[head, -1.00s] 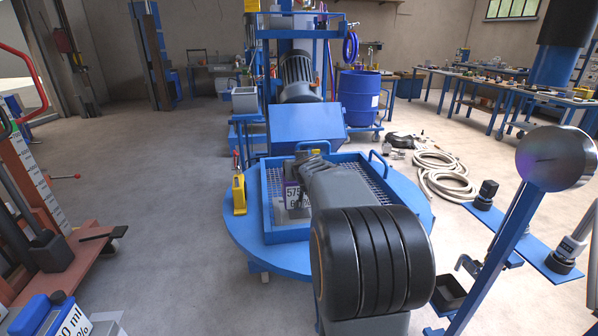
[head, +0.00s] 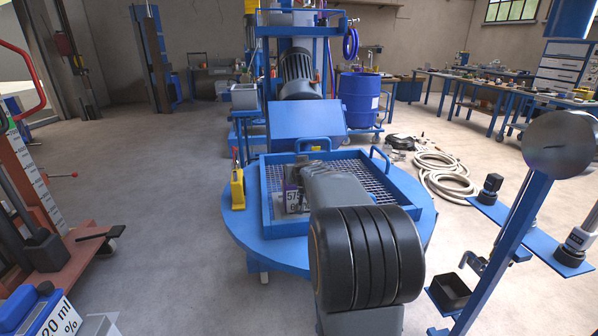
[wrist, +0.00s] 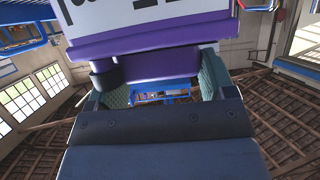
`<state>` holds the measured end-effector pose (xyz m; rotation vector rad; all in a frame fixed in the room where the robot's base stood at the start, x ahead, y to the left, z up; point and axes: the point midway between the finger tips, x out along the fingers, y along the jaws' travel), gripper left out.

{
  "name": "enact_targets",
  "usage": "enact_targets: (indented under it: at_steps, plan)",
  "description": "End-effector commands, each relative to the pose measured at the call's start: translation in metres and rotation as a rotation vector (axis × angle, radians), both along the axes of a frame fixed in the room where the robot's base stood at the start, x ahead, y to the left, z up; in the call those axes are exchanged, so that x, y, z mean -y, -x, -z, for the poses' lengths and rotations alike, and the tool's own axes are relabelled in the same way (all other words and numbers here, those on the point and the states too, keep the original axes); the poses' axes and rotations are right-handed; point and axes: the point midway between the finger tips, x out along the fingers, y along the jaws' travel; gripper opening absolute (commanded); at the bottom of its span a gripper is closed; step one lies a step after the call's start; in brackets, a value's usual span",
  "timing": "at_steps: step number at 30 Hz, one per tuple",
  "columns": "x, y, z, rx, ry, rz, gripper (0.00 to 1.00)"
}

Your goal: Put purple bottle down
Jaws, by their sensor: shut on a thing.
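The purple bottle (wrist: 160,66) with a white label fills the top of the wrist view, between the teal pads of my gripper (wrist: 160,88). My gripper is shut on it. My arm covers most of the bottle and gripper there. I cannot tell if the bottle touches the grid.
The tray sits on a round blue table (head: 245,228). A blue mixer housing (head: 306,121) rises behind the tray. A blue stand with a round disc (head: 561,144) is at the right. Grid at the tray's right looks clear.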

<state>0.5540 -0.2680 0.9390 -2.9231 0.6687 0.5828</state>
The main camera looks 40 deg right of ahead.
Motion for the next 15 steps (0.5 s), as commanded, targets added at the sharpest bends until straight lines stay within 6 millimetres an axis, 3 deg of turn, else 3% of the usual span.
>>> enact_targets:
  at_steps: [6, 7, 13, 15]
  plan:
    - [0.0002, -0.0002, -0.0003, 0.007, 0.005, 0.001, 0.03]
    - [0.0, 0.0, 0.0024, 0.0, 0.0, 0.0, 0.79]
    - [-0.0001, 0.0, 0.0022, 0.0, 0.0, 0.0, 0.98]
    - [0.0, 0.0001, 0.0022, 0.0, 0.0, 0.0, 1.0]
